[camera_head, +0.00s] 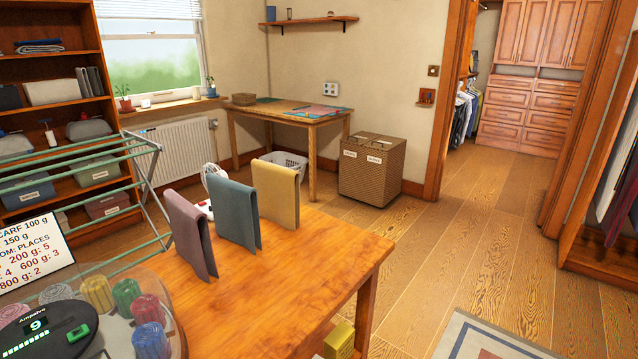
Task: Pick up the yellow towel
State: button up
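The yellow towel (275,193) is folded over and stands upright on the wooden table (330,243), near its far edge. It is the rightmost of three similar towels in a row. A teal towel (232,213) stands just left of it, and a mauve towel (190,232) stands left of that. My gripper is not in view.
A green drying rack (75,150) stands left of the table. A scale (45,330) and several rolled coloured cloths (125,297) lie at lower left. A wicker hamper (370,170) stands beyond the table. The floor (455,240) to the right is mostly clear.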

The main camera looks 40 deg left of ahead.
aim_at(278, 187)
jog(key=i+u, duration=0.25)
jog(key=i, duration=0.2)
jog(key=i+l+u, duration=0.3)
jog(key=i, duration=0.15)
jog(key=i+l+u, duration=0.25)
jog(key=i, duration=0.2)
jog(key=j, duration=0.1)
